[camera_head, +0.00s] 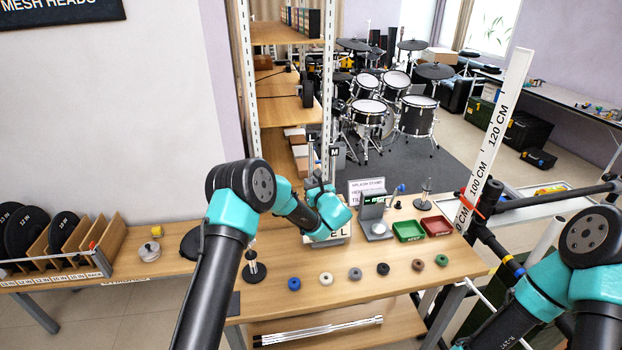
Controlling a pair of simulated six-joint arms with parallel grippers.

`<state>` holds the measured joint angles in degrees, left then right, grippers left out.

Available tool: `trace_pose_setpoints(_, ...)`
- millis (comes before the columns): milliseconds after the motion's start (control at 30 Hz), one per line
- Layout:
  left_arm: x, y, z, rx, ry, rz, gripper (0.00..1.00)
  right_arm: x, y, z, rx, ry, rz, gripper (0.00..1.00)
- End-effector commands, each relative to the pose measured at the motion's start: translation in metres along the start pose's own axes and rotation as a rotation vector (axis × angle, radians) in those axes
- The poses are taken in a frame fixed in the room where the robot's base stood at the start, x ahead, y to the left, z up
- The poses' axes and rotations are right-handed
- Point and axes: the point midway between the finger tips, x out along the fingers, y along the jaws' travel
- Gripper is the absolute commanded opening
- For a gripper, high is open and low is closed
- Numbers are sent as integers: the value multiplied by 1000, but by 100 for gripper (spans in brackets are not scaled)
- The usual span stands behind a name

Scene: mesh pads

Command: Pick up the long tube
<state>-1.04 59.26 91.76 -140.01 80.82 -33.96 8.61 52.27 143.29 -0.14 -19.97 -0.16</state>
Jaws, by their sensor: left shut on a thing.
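My left arm reaches over the wooden table from the lower left. Its gripper (319,183) is at the table's back edge, behind a block whose lettering ends in "EL" (338,235). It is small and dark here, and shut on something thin. Two thin upright tubes rise there, one tagged "L" (311,140) and one tagged "M" (334,152). Their lower ends are hidden by the gripper and wrist, so I cannot tell which one is held. My right arm shows at the lower right; its gripper is out of view.
Several coloured rings line the table (430,275) front. A scale (372,215), a green tray (408,231) and a red tray (437,226) stand right of my left wrist. A tall ruler (497,130) rises at the right. Silver rods (320,331) lie on the lower shelf.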

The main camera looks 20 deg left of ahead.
Motion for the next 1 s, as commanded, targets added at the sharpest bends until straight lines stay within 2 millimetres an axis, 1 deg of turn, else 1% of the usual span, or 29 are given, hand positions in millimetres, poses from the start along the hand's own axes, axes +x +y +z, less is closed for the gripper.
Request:
trace_pose_setpoints(267, 0, 0, 4, -1, -2, 0, 0, 0, 0, 0, 0, 0, 0, 43)
trace_pose_setpoints(367, 0, 0, 11, -2, -3, 1, 0, 0, 0, 0, 0, 0, 0, 43)
trace_pose_setpoints(467, 0, 0, 22, -2, -3, 1, 0, 0, 0, 0, 0, 0, 0, 43)
trace_pose_setpoints(567, 0, 0, 40, -4, -4, 0, 0, 0, 0, 0, 0, 0, 0, 43)
trace_pose_setpoints(667, 0, 0, 62, -5, -5, 0, 0, 0, 0, 0, 0, 0, 0, 43)
trace_pose_setpoints(900, 0, 0, 121, -5, -4, 0, 0, 0, 0, 0, 0, 0, 0, 43)
trace_pose_setpoints(1000, 0, 0, 143, -4, -4, 0, 0, 0, 0, 0, 0, 0, 0, 43)
